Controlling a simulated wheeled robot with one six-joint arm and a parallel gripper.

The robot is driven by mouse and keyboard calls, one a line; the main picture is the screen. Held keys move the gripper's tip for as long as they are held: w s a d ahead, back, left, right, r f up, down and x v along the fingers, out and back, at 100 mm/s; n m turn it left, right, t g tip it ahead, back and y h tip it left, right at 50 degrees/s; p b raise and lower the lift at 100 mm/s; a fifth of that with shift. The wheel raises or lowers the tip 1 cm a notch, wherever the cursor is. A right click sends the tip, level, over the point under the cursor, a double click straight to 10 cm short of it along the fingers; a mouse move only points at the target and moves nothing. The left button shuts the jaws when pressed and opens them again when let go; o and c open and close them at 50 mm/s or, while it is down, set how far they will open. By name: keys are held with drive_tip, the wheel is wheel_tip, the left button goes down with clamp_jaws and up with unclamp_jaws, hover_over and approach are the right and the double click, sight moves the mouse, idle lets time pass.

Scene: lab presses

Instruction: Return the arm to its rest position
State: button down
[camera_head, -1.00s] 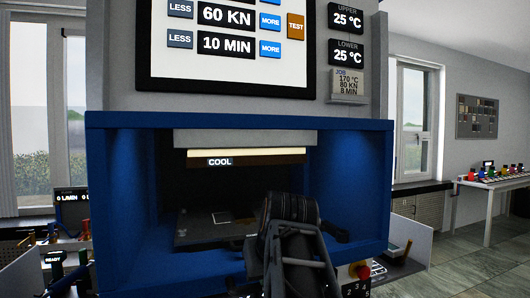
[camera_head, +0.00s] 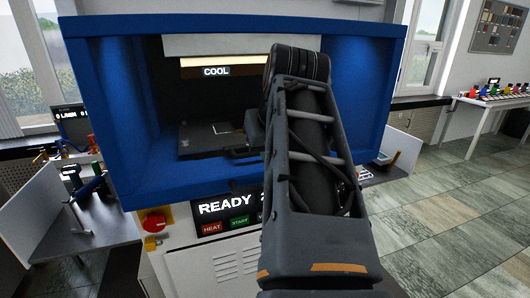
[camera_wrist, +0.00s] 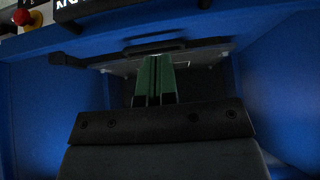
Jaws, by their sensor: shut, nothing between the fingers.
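My arm rises from the bottom of the head view and reaches to the blue press (camera_head: 88,110), covering the right part of its opening. The gripper itself is mostly hidden behind my arm in that view. In the wrist view my gripper (camera_wrist: 154,66) shows two green fingers side by side, shut and empty. Beyond the fingertips is a dark plate with a handle (camera_wrist: 155,47), with the press's blue walls on both sides. I cannot tell whether the fingers touch the plate. In the head view a dark platen (camera_head: 195,140) lies inside the press under a lit "COOL" sign (camera_head: 216,72).
A control panel reading "READY" (camera_head: 225,208) and a red emergency button (camera_head: 153,222) sit below the opening. A grey side table (camera_head: 85,228) stands at left. A bench with coloured items (camera_head: 495,98) is at far right. The tiled floor at right is clear.

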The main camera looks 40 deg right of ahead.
drive_tip(key=v, duration=0.6)
drive_tip(key=y, duration=0.2)
approach(223, 187)
drive_tip(key=s+d+r, duration=0.2)
drive_tip(key=d, duration=0.1)
drive_tip(key=shift+n+g, duration=0.6)
drive_tip(key=shift+n, duration=0.3)
drive_tip(key=w+a+f+p, duration=0.1)
drive_tip(key=f, duration=0.1)
drive_tip(key=w+a+f, duration=0.1)
drive_tip(key=a+f, duration=0.1)
drive_tip(key=w+a+f+p, duration=0.1)
drive_tip(key=f, duration=0.2)
drive_tip(key=shift+a+f+p, duration=0.1)
drive_tip(key=shift+a+p, duration=0.2)
drive_tip(key=shift+a, duration=0.05)
drive_tip(key=s+a+f+n+g+y+p, duration=0.1)
drive_tip(key=a+f+n+p, duration=0.1)
drive_tip(key=a+f, duration=0.7)
wheel_tip(223, 187, down, 5)
drive_tip(key=shift+a+r+n, duration=0.25)
drive_tip(key=shift+n, duration=0.45)
drive_tip(key=shift+s, duration=0.1)
